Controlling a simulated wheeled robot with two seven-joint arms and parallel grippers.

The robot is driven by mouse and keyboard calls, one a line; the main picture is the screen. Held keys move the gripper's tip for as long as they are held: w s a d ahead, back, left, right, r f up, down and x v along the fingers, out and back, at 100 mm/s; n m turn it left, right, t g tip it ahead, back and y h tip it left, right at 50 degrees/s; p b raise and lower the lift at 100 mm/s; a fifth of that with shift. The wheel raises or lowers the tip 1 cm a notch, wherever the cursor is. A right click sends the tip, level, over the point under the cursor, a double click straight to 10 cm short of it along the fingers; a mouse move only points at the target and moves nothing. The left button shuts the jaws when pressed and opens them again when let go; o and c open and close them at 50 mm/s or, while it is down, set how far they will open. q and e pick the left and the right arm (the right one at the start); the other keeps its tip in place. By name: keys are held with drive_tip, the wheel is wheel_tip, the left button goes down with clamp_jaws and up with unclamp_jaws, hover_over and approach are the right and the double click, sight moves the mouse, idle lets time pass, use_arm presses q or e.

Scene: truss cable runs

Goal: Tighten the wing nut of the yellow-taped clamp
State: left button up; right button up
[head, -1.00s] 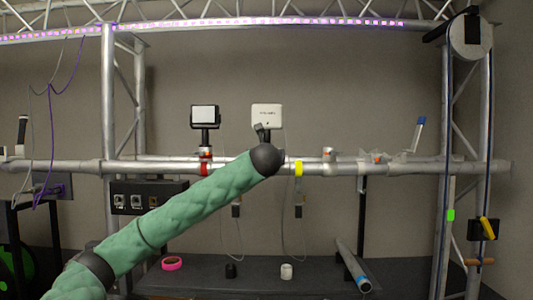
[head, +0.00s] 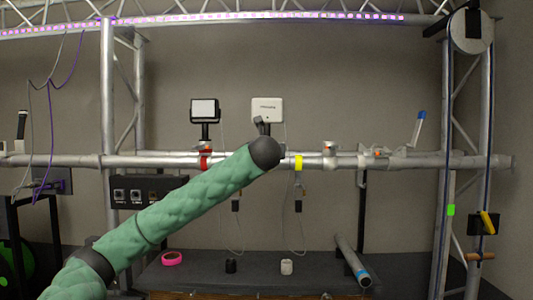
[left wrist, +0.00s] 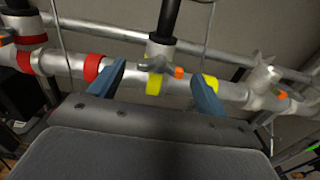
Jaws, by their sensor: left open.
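A grey wing nut (left wrist: 154,65) sits on this clamp, beside an orange tip. My left gripper (left wrist: 161,88) is open, with one blue finger on each side of the clamp and nothing gripped. In the head view the gripper is hidden behind my arm. My right gripper is in neither view.
A red-taped clamp (head: 205,160) is on the same tube to the left, also in the left wrist view (left wrist: 92,67). A black lamp (head: 204,110) and a white box (head: 267,110) stand above the tube. A silver clamp (head: 329,150) is to the right.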

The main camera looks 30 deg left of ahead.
use_arm(q)
drive_tip(key=shift+b+v, duration=1.25)
drive_tip(key=shift+v, duration=1.6)
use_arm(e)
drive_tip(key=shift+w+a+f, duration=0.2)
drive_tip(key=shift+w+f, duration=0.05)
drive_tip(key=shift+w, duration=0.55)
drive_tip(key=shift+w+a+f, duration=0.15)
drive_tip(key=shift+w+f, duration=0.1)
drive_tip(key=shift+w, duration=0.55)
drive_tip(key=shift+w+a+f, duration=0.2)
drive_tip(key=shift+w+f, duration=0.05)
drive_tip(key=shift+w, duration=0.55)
use_arm(q)
drive_tip(key=shift+f, duration=0.1)
